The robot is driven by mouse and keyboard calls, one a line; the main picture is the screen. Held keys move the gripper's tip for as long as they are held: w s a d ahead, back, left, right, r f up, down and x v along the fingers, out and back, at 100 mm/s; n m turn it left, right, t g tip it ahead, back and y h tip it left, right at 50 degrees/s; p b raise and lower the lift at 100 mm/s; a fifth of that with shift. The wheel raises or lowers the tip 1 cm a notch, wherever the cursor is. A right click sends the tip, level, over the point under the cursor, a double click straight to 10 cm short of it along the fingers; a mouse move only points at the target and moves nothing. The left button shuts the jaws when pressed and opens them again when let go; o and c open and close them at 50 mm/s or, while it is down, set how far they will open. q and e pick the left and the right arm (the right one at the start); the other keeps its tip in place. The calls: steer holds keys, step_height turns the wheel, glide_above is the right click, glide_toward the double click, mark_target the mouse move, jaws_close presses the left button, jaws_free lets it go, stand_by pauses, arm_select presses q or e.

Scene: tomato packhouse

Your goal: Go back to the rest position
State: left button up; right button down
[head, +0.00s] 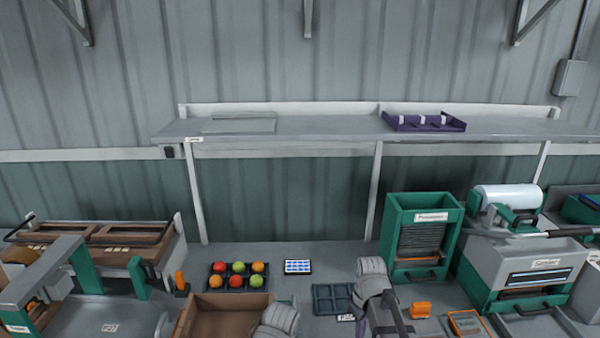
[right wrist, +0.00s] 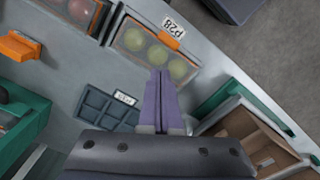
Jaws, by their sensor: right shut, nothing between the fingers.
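My right gripper (right wrist: 160,75) shows in the right wrist view as two purple fingers pressed together, with nothing between them. It points toward a labelled pack of yellow-green tomatoes (right wrist: 155,48); I cannot tell its height above the bench. In the head view a grey link of my right arm (head: 372,280) stands beside the empty dark compartment tray (head: 333,312). A grey link of my left arm (head: 280,318) shows at the bottom edge, by the brown box (head: 215,322). My left gripper's fingers are out of view.
A dark tray (head: 221,289) holds red, orange and green tomatoes. A small screen (head: 297,267) lies nearby. A green dispenser (head: 420,215) and a sealing machine (head: 530,262) stand to the right. A shelf (head: 300,128) runs behind, with a purple tray (head: 424,125) on it.

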steer(key=s+a+m+h, duration=0.1)
steer(key=s+a+m, duration=0.1)
steer(key=s+a, duration=0.8)
steer(key=s, duration=0.4)
steer(key=shift+s+a+m, duration=0.15)
steer(key=shift+a+m, duration=0.1)
steer(key=shift+m, duration=0.05)
